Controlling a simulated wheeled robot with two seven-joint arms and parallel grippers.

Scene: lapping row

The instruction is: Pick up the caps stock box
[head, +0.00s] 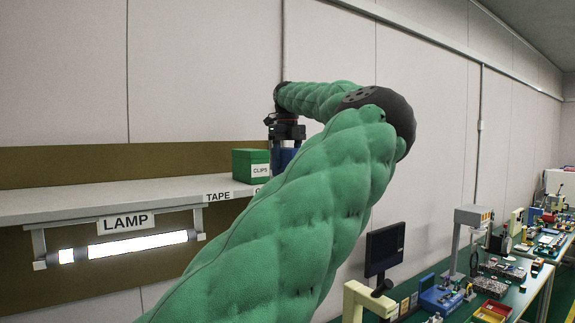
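No box with a readable CAPS label is in view. A blue object (284,158), mostly hidden by my green arm, shows just under my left gripper (283,146) at the shelf. I cannot tell if it is the caps stock box. The gripper points down at it, and its fingertips are not clear, so I cannot tell if it is open, shut or touching. A green box (250,166) labelled CLIPS stands on the shelf just left of the gripper. My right gripper is not in view.
The pale shelf (120,196) carries LAMP and TAPE labels and a partly hidden one starting with C. A lit tube lamp (138,245) hangs under it. At right, a green workbench (510,297) holds a dark monitor (384,248) and several devices. The shelf's left part is bare.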

